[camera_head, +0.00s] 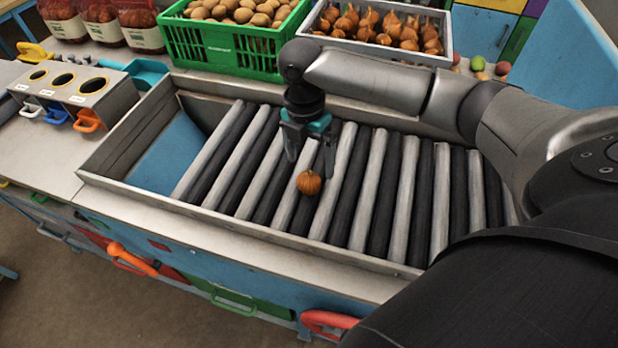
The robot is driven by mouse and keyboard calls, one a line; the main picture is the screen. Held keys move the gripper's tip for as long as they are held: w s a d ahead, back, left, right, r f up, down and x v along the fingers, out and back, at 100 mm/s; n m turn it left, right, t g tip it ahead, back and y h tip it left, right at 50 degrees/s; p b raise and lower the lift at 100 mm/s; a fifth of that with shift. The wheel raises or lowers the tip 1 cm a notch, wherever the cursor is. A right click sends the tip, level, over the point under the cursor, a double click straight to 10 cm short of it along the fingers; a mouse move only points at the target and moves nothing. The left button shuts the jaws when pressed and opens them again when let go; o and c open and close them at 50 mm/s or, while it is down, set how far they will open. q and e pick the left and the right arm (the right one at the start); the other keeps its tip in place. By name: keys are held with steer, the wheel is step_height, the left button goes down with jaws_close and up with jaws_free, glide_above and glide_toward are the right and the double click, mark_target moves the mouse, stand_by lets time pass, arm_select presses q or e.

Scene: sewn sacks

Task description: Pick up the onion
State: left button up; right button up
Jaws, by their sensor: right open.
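A small orange-brown onion (309,183) rests on the grey and black rollers in the middle of the roller tray (350,254). My right gripper (309,166) points down just above and behind the onion. Its two fingers are spread apart and hold nothing. The onion shows in front of and between the fingertips; I cannot tell whether they touch it. More onions lie in a metal bin (445,62) at the back. My left gripper is not in view.
A green crate (222,58) of potatoes stands behind the tray. A metal box with round holes (97,100) and coloured scoops is at the left. Filled red sacks (137,25) stand at the back left. Rollers on both sides of the onion are clear.

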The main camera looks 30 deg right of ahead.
mark_target(310, 175)
step_height(310, 175, down, 6)
steer(key=shift+r+b, duration=0.15)
steer(key=shift+b, duration=0.25)
steer(key=c, duration=1.5)
steer(key=shift+o, duration=0.2)
steer(key=shift+r, duration=0.1)
